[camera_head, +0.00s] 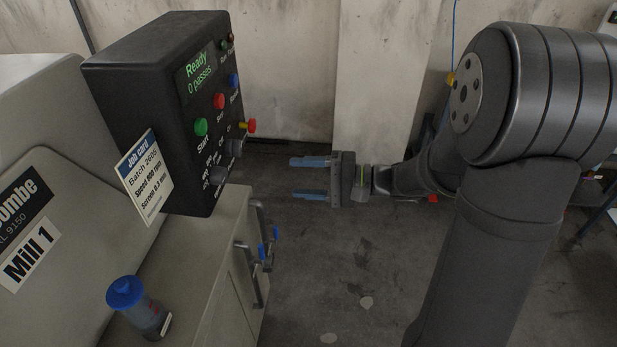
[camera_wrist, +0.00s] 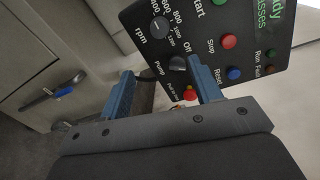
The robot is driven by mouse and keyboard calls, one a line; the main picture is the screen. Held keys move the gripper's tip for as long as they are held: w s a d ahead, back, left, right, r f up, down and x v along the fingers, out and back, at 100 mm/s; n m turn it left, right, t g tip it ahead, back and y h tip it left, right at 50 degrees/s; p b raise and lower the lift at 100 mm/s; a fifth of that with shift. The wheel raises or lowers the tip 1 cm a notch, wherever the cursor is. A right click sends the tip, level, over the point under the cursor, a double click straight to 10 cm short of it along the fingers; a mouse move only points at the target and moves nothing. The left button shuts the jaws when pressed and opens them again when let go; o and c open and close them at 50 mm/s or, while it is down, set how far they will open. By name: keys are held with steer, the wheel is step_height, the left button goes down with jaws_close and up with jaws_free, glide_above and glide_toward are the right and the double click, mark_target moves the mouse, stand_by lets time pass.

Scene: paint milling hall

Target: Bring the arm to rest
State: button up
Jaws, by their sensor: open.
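My gripper (camera_head: 309,177) is open and empty, with two blue fingers pointing left in the head view. It hangs in free air to the right of the black control box (camera_head: 138,92), apart from it. The fingers also show in the wrist view (camera_wrist: 163,90), with the panel's knobs and buttons beyond them. My arm reaches in from the right side of the head view. The box's screen (camera_head: 199,77) reads "Ready" and "0 passes". A job card (camera_head: 146,180) stands at the box's front edge.
The grey Mill 1 body (camera_head: 60,210) fills the left. A blue-capped container (camera_head: 140,306) stands on its ledge. A cabinet with blue-marked handles (camera_head: 262,250) lies below the box. Open floor (camera_head: 330,265) lies under my gripper, with a stained wall (camera_head: 290,70) behind.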

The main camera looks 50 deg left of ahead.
mark_target(225, 175)
steer(key=shift+w+d, duration=0.25)
steer(key=shift+d, duration=0.05)
steer(key=shift+s+a, duration=0.1)
stand_by(0.4)
steer(key=x, duration=1.7)
steer(key=shift+a, duration=0.1)
